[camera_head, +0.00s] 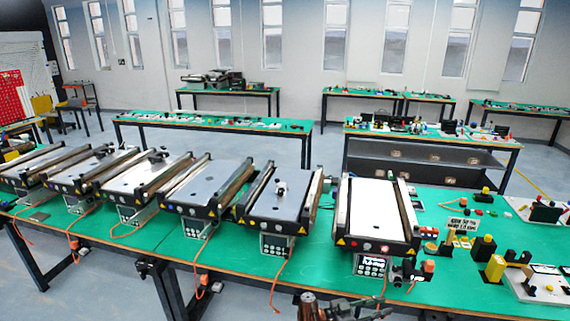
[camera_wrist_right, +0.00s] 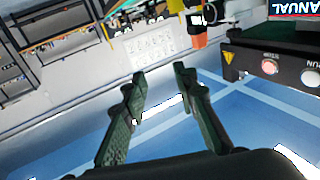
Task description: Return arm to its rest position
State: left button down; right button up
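My right gripper (camera_head: 350,308) shows only in part at the bottom edge of the head view, in front of the green table. In the right wrist view its two dark green fingers (camera_wrist_right: 160,78) stand apart with nothing between them. They are over the blue floor, in front of a conveyor's dark end (camera_wrist_right: 285,65) with its buttons. My left gripper is in neither view.
Several mini conveyors stand in a row on the long green table (camera_head: 125,240); the nearest to my right gripper is a white-belted one (camera_head: 375,208). Small blocks, a sign (camera_head: 463,224) and yellow parts (camera_head: 495,268) lie at its right. Cables hang over the front edge.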

jog(key=w+d+f+n+t+y, duration=0.1)
jog(key=d+f+n+t+y, duration=0.15)
jog(key=f+n+t, duration=0.4)
jog(key=w+d+f+n+t+y, duration=0.1)
jog(key=d+f+n+t+y, duration=0.2)
jog(key=f, duration=0.6)
jog(key=s+a+f+n+y, duration=0.1)
jog(key=s+f+n+y, duration=0.15)
jog(key=s+f, duration=0.45)
jog(key=s+a+f+n+y, duration=0.1)
jog(key=s+f+y, duration=0.25)
jog(key=f, duration=0.65)
jog(key=s+a+f+n+y, duration=0.1)
jog(key=s+f+n+y, duration=0.15)
jog(key=s+f, duration=0.45)
jog(key=s+a+f+n+g+y, duration=0.1)
jog(key=s+f+g+y, duration=0.15)
jog(key=s+f, duration=0.8)
jog(key=s+a+f+n+g+y, duration=0.1)
jog(key=s+f+g, duration=0.2)
jog(key=s+f, duration=0.75)
jog(key=s+f+g, duration=0.3)
jog(key=s+g, duration=0.3)
jog(key=s, duration=2.5)
jog(key=shift+s+d, duration=0.15)
jog(key=shift+s, duration=0.2)
